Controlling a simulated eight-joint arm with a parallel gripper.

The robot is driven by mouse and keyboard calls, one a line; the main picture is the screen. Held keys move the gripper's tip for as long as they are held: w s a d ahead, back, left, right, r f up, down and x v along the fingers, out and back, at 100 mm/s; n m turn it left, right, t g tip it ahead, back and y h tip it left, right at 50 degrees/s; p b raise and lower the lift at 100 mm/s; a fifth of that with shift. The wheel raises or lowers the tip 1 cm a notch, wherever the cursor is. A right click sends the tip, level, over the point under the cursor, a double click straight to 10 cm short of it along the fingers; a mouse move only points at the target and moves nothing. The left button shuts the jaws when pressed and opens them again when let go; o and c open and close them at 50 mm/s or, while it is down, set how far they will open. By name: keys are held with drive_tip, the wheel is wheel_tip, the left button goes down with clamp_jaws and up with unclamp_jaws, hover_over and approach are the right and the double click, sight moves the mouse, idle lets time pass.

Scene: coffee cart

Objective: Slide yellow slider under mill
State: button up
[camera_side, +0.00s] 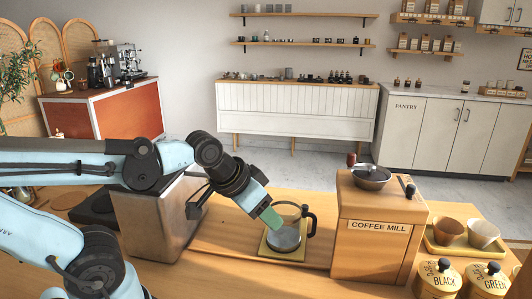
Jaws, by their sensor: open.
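The yellow slider (267,251) is a flat square plate on the wooden counter, left of the mill. A glass jug (285,241) with a dark handle stands on it. The wooden coffee mill (372,247), labelled "COFFEE MILL", stands to the right, with a metal bowl on top and a dark knob on its side. The slider is beside the mill, not beneath its body. My gripper (232,213) is open, tilted down at the upper left of the jug. Its green-tipped finger is close to the jug's rim; I cannot tell whether they touch.
A metal box (158,218) stands left of my gripper. Right of the mill are a yellow tray (440,248) with two cups and the BLACK (438,280) and GREEN (488,281) canisters. Bare counter (230,278) lies in front of the slider.

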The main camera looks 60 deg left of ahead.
drive_tip(key=shift+s+d+f, duration=0.15)
drive_tip(key=shift+s+f, duration=0.15)
